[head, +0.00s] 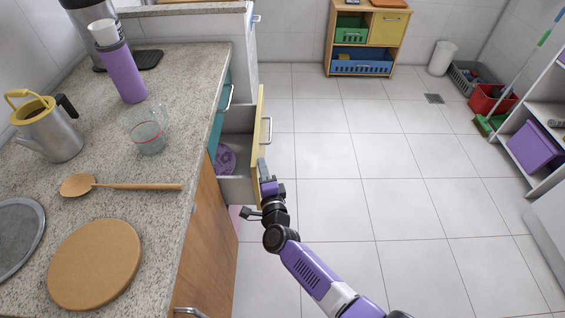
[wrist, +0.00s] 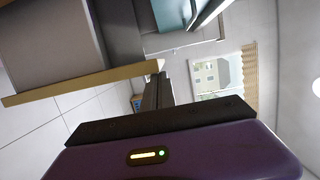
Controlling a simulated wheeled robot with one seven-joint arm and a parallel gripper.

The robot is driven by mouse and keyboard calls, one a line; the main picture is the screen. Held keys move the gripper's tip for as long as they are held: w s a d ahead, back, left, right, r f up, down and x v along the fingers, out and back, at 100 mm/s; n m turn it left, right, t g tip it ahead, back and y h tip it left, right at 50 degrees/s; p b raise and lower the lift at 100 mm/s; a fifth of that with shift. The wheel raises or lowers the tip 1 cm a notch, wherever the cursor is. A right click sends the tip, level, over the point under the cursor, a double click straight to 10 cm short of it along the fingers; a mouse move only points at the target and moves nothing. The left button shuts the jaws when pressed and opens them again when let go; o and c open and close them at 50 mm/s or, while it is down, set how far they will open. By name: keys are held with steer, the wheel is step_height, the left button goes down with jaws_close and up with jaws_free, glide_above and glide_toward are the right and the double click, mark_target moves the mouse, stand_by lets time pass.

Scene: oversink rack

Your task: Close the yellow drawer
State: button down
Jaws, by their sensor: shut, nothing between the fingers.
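The yellow drawer (head: 258,125) stands pulled out from under the counter. Its yellow front faces right and carries a pale handle (head: 267,131). A purple item (head: 226,158) lies inside it. My gripper (head: 263,168) is shut and empty at the near end of the yellow front, on its outer side, below the handle in the picture. In the wrist view the yellow front's edge (wrist: 85,84) runs up to beside my shut fingers (wrist: 156,85). I cannot tell whether they touch it.
A teal drawer front (head: 222,100) is beside the yellow drawer, under the granite counter (head: 190,70). The counter holds a wooden spoon (head: 125,186), a measuring jug (head: 148,135) and a round board (head: 95,263). The tiled floor (head: 345,150) to the right is clear.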

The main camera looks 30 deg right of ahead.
steer(key=w+a+b, duration=0.1)
steer(key=w+a, duration=0.4)
steer(key=a, duration=0.2)
steer(key=shift+a, duration=0.25)
